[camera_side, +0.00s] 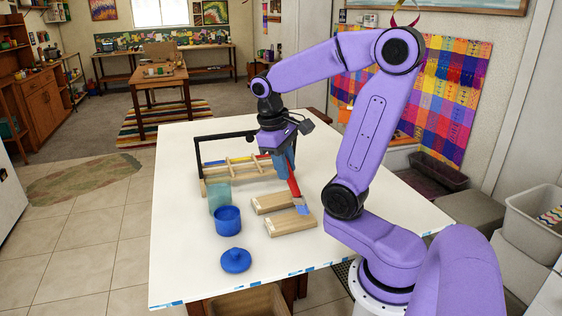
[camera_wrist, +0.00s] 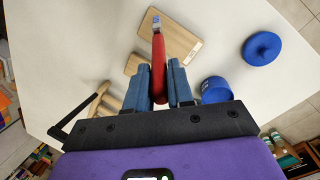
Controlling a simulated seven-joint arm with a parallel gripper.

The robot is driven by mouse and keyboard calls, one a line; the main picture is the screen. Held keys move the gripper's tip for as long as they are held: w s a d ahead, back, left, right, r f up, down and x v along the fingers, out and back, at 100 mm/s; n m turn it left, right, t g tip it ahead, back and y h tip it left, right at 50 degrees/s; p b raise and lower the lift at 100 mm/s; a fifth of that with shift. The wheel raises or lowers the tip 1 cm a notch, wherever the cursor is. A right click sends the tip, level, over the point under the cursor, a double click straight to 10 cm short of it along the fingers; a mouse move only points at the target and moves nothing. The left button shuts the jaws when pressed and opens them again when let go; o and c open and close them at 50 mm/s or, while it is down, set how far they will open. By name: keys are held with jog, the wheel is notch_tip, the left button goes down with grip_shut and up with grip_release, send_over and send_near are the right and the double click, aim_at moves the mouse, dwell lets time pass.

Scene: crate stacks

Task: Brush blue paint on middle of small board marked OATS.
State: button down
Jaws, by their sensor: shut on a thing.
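My gripper (camera_side: 287,162) is shut on a red brush (camera_side: 294,187) with a bluish tip pointing down. In the wrist view the brush (camera_wrist: 159,55) stands between the blue fingers. Two wooden boards lie on the table, a farther one (camera_side: 273,203) and a nearer one (camera_side: 290,224). The brush tip is at the right end of the nearer board; I cannot tell if it touches. Each board has a pale mark at its left end, too small to read. A blue pot (camera_side: 228,221) stands open left of the boards, with its blue lid (camera_side: 236,261) in front.
A wooden rack (camera_side: 218,187) with a blue and a yellow-red stick stands behind, beside a black frame (camera_side: 199,158). A greenish glass jar (camera_side: 219,199) is close to the pot. The white table (camera_side: 183,245) is clear at the left.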

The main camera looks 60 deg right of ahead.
jog(key=shift+s+a, duration=0.3)
jog(key=shift+f, duration=0.25)
jog(key=shift+s+d+v, duration=0.15)
jog(key=shift+d+v, duration=0.05)
jog(key=shift+v, duration=0.95)
jog(key=shift+s+d+v, duration=0.15)
jog(key=shift+v, duration=1)
jog(key=shift+s+d+v, duration=0.15)
jog(key=shift+d+v, duration=0.05)
jog(key=shift+v, duration=0.95)
jog(key=shift+r, duration=0.15)
jog(key=shift+w, duration=0.1)
